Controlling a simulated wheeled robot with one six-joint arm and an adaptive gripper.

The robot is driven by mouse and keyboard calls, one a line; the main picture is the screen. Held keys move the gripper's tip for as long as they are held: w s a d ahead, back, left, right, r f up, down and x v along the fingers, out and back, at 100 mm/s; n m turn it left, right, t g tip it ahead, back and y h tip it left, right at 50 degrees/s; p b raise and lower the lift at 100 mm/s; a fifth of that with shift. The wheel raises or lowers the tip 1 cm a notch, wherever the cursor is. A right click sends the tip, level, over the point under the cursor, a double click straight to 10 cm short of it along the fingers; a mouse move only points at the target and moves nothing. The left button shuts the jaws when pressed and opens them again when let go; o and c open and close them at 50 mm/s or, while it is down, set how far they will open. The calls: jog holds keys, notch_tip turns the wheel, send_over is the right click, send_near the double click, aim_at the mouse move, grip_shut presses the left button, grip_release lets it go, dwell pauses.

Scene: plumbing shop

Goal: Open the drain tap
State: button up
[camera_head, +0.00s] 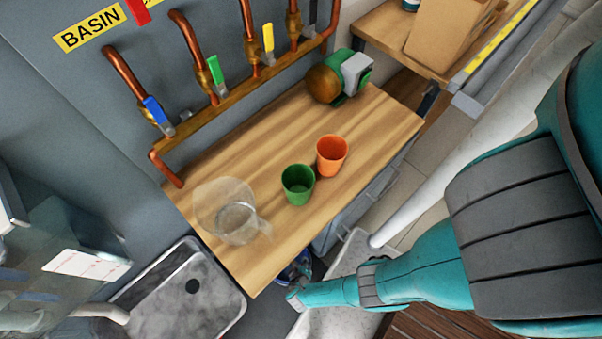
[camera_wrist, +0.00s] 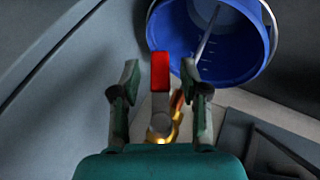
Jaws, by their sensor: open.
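In the wrist view, a tap with a red lever (camera_wrist: 160,71) and a brass body (camera_wrist: 176,128) sits straight ahead of my gripper (camera_wrist: 160,78); it looks like the drain tap. My gripper is open, with one finger on each side of the red lever. Gaps show between the lever and both fingers. The lever points up in the picture, away from the palm. In the head view my arm reaches down past the front of the wooden bench, and the drain tap is hidden there.
A blue bucket (camera_wrist: 225,40) stands beyond the tap, also partly visible in the head view (camera_head: 297,271). The wooden bench (camera_head: 262,262) holds a clear jug (camera_head: 225,205), a green cup (camera_head: 298,186), an orange cup (camera_head: 332,157) and a pump (camera_head: 335,80). Copper pipes with coloured levers line the wall.

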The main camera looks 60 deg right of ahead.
grip_shut()
jog(key=shift+h, duration=0.5)
jog(key=shift+d+r, duration=0.1)
jog(key=shift+d, duration=0.1)
grip_release()
